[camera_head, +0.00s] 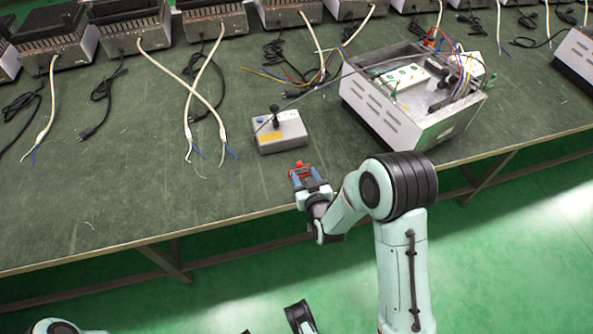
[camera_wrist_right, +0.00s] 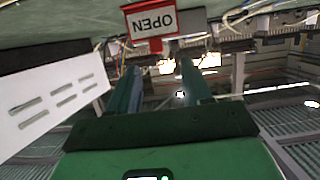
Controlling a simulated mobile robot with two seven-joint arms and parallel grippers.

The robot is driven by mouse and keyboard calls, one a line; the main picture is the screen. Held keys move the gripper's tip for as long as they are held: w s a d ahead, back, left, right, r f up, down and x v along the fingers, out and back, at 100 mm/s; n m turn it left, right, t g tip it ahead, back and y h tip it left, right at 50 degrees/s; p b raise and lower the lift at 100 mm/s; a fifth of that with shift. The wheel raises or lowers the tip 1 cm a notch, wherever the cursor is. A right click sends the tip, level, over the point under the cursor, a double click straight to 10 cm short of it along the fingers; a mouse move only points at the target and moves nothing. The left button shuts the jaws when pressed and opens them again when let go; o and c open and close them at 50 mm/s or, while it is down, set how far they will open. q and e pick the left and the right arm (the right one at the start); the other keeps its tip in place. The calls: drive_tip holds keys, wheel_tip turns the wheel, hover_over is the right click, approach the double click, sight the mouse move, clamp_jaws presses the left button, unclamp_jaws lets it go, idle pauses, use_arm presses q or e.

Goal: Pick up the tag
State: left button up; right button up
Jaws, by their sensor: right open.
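My left gripper is not clearly visible.
A grey control box (camera_head: 280,132) with a black knob stands behind the tag. An open white metal housing (camera_head: 405,112) with wires is to the right. Several heater units and loose cables (camera_head: 205,95) lie at the back and left. The green table (camera_head: 130,200) is clear at front left.

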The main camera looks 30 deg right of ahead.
sight(300, 165)
drive_tip(key=b+x, duration=0.1)
drive_tip(key=x, duration=0.6)
drive_tip(key=shift+w+d+f, duration=0.2)
drive_tip(key=shift+d+f, duration=0.05)
use_arm(q)
drive_tip(key=shift+w+a+f+t, duration=0.3)
drive_tip(key=shift+w+a+f, duration=0.1)
drive_tip(key=shift+w+f, duration=0.35)
drive_tip(key=shift+r, duration=0.1)
use_arm(e)
drive_tip(key=shift+c, duration=0.3)
clamp_jaws()
